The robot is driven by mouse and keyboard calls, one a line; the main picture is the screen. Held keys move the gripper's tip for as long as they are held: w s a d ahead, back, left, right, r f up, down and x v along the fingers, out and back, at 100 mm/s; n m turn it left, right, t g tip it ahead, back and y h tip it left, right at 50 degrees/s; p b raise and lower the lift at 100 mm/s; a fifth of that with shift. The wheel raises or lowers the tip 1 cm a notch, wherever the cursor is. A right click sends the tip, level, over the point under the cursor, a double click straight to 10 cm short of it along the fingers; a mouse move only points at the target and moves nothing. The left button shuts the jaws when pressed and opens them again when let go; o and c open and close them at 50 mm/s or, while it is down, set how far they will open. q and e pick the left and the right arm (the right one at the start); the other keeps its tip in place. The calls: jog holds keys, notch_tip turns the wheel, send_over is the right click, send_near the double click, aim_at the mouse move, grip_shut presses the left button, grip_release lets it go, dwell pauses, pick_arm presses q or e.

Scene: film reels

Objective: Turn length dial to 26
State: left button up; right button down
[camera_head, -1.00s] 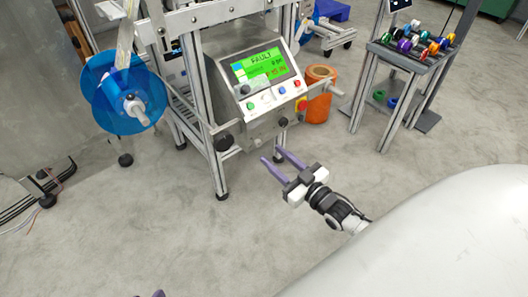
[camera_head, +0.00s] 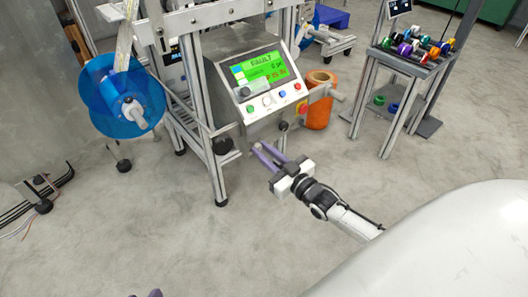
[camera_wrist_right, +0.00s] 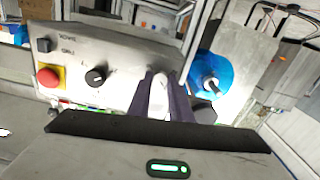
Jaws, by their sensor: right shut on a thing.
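The grey control box (camera_head: 273,112) carries a lit green screen (camera_head: 265,68) that reads FAULT. My right gripper (camera_head: 259,150) is at the lower front of the box, its purple fingers pointing at it. In the right wrist view, the fingers (camera_wrist_right: 166,92) are shut on a pale knob-like piece (camera_wrist_right: 159,96), which I take to be the length dial; its marks and number cannot be read. A black knob (camera_wrist_right: 96,76) sits left of the fingers on the panel. Only a purple tip of my left gripper (camera_head: 153,294) shows at the bottom edge.
A red button (camera_wrist_right: 48,76) and a black switch (camera_wrist_right: 44,45) are on the same panel. A blue reel (camera_head: 122,98) hangs left of the box, an orange spool (camera_head: 320,100) right. A stand with coloured reels (camera_head: 418,48) is at the right. The floor in front is clear.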

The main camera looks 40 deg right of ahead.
jog(key=shift+n, duration=0.4)
jog(key=n+p, duration=0.1)
jog(key=n, duration=0.1)
jog(key=shift+r+n+p, duration=0.1)
jog(key=shift+n+p, duration=0.3)
jog(key=n, duration=0.3)
jog(key=shift+n+p, duration=0.35)
jog(key=shift+n, duration=0.05)
jog(key=n, duration=0.2)
jog(key=shift+a+n, duration=0.1)
jog(key=shift+n, duration=0.3)
jog(key=n, duration=0.3)
jog(key=shift+f, duration=0.2)
pick_arm(q)
jog(key=shift+s+a+f+g+y, duration=0.1)
jog(key=shift+a+f+g+y, duration=0.15)
jog(key=shift+f, duration=0.2)
jog(key=shift+a+f+g+y, duration=0.15)
jog(key=shift+a+f, duration=0.15)
jog(key=shift+f, duration=0.15)
pick_arm(e)
jog(key=shift+n, duration=1.3)
pick_arm(q)
jog(key=shift+d+r+b, duration=0.1)
jog(key=shift+r+b, duration=0.1)
jog(key=shift+b, duration=0.1)
pick_arm(e)
jog(key=c, duration=1.6)
grip_release()
